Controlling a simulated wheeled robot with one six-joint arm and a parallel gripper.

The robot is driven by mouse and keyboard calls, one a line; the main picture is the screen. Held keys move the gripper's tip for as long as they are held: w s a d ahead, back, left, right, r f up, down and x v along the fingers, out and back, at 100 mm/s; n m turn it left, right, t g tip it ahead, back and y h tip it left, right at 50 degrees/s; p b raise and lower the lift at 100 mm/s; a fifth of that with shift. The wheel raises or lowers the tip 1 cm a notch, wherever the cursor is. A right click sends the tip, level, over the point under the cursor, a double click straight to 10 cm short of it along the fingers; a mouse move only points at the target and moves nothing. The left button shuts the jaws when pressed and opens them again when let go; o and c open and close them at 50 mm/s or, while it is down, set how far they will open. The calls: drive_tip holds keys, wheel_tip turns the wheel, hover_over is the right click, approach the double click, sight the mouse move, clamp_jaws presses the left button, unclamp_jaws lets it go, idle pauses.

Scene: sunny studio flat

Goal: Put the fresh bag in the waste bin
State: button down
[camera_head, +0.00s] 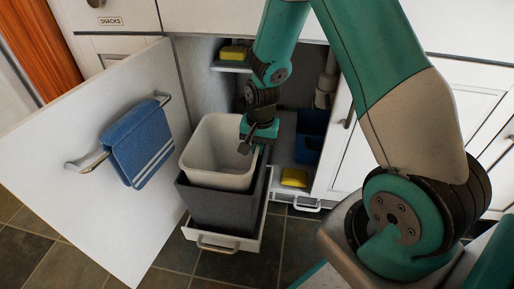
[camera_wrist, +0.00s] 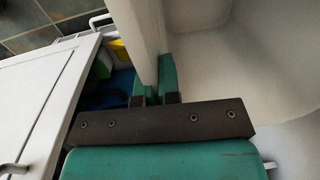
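The waste bin (camera_head: 222,207) is a dark grey box standing in a pull-out drawer of the open cupboard. The fresh bag (camera_head: 218,152) is a pale, open-topped, box-shaped liner. Its lower part is inside the bin and its upper part stands above the bin's rim. My gripper (camera_head: 250,143) is at the bag's right rim. In the wrist view, my gripper's fingers (camera_wrist: 153,92) straddle the bag's pale wall (camera_wrist: 205,60) and look closed on it. The bag's bottom is hidden in the bin.
The cupboard door (camera_head: 85,165) stands open at left, with a blue towel (camera_head: 140,145) on its rail. A yellow sponge (camera_head: 294,177) and a blue container (camera_head: 310,135) are right of the bin. Tiled floor (camera_head: 285,250) is clear in front.

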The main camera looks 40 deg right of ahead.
drive_tip(key=shift+f, duration=0.1)
drive_tip(key=shift+f, duration=0.5)
drive_tip(key=c, duration=1.3)
unclamp_jaws()
drive_tip(key=shift+c, duration=0.2)
drive_tip(key=shift+r, duration=0.1)
wheel_tip(320, 180, up, 13)
drive_tip(key=p, duration=0.6)
drive_tip(key=s+a+r+n+y, duration=0.2)
drive_tip(key=s+a+r+n, duration=0.4)
drive_tip(key=a+r, duration=0.35)
drive_tip(key=s+a+r+n+y, duration=0.1)
drive_tip(key=s+a+r+n, duration=0.3)
drive_tip(key=s, duration=0.3)
drive_tip(key=s+a+r+n, duration=0.3)
drive_tip(key=s+r+n, duration=0.2)
drive_tip(key=s, duration=0.3)
drive_tip(key=shift+a+n+y, duration=0.35)
drive_tip(key=shift+n+y, duration=0.05)
drive_tip(key=shift+n, duration=0.2)
